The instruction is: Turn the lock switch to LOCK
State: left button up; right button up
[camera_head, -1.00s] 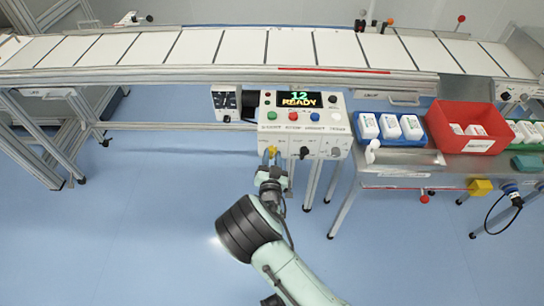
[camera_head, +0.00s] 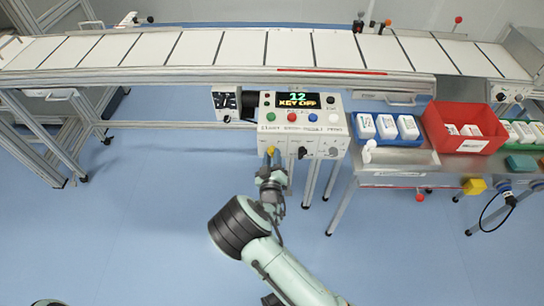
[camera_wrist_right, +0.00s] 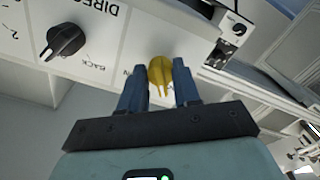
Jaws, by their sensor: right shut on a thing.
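The control panel (camera_head: 300,128) stands in front of the conveyor, and its display (camera_head: 303,100) reads "12" over "KEY OFF". A yellow knob (camera_head: 271,150) is at the lower left of its front, likely the lock switch; its label is mostly hidden. My right gripper (camera_head: 270,160) is at this knob. In the right wrist view the yellow knob (camera_wrist_right: 161,72) sits between the two blue fingers of the right gripper (camera_wrist_right: 159,84), which is shut on it. The knob's ridge points roughly toward the gripper. My left gripper is not in view.
A black knob (camera_head: 303,152) and a grey knob (camera_head: 333,151) sit to the right on the panel; the black knob (camera_wrist_right: 64,40) is also in the wrist view. Coloured buttons are above. A steel table (camera_head: 385,181) with a red bin (camera_head: 462,143) stands right. The blue floor is open.

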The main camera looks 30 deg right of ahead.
jog(key=shift+n, duration=1.1)
jog(key=o, duration=1)
jog(key=v, duration=1.3)
jog(key=shift+s+a+p, duration=0.15)
jog(key=shift+p, duration=0.2)
jog(key=shift+f, duration=0.1)
